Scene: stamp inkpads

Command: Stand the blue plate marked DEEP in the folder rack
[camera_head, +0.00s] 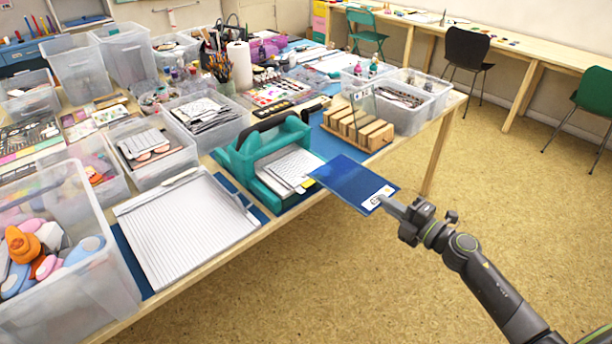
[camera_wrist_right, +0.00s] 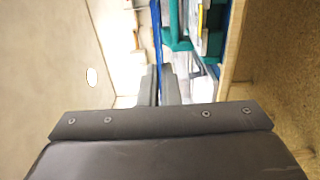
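The blue plate (camera_head: 345,180) is held out past the table's front edge, over the floor. It has a white and yellow label at its near corner, whose writing I cannot read. My right gripper (camera_head: 388,203) is shut on the plate by that corner. In the right wrist view the plate (camera_wrist_right: 157,35) shows edge-on as a thin blue strip between the fingers (camera_wrist_right: 160,88). A wooden slotted rack (camera_head: 352,138), which looks like the folder rack, stands on the table beyond the plate, with a clear upright panel at its back. My left gripper is out of view.
A teal die-cutting machine (camera_head: 243,155) stands left of the plate, close to its far left corner. Clear bins (camera_head: 411,110) stand right of and behind the rack. A white scoring board (camera_head: 185,232) lies at the front left. Open floor (camera_head: 330,290) lies below.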

